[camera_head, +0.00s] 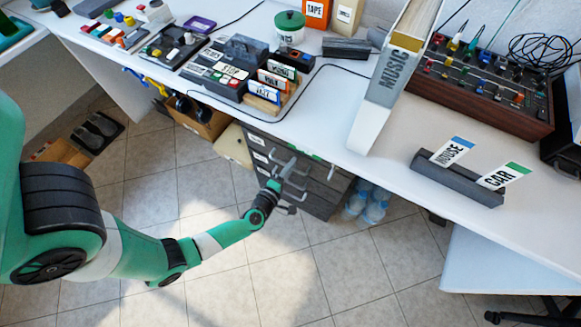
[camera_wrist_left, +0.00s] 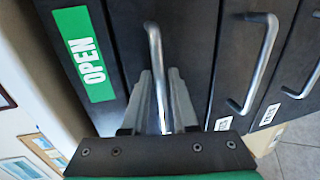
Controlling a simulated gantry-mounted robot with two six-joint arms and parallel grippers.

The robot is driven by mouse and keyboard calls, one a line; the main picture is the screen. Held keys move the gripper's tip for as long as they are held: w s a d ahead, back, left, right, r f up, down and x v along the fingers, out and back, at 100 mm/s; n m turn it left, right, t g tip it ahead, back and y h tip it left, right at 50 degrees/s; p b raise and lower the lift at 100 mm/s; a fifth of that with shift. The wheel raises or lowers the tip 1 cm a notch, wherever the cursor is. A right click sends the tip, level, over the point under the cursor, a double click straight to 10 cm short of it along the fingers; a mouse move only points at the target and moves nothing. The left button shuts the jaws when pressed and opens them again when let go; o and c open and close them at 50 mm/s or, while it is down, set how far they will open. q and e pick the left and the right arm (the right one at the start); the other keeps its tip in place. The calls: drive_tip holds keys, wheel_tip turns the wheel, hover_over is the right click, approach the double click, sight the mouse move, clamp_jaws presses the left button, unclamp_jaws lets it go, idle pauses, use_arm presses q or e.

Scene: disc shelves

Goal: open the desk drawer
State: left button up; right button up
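The desk drawer (camera_wrist_left: 128,40) is the top one in a dark grey unit under the white desk. Its front carries a green OPEN label (camera_wrist_left: 84,54), and it looks closed. Its metal bar handle (camera_wrist_left: 154,45) runs between the fingers of my left gripper (camera_wrist_left: 161,95), with one finger close along each side. I cannot tell whether they press on it. In the head view my left gripper (camera_head: 279,181) is in front of the drawer unit (camera_head: 321,200) and hides part of the upper fronts. My right gripper is not in view.
More drawers with bar handles (camera_wrist_left: 258,65) lie below. Water bottles (camera_head: 374,207) stand right of the unit, and a cardboard box (camera_head: 203,122) is to its left. The desk (camera_head: 390,165) edge overhangs above. Tiled floor in front is clear.

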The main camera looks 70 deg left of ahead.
use_arm(q)
clamp_jaws()
idle(1.4)
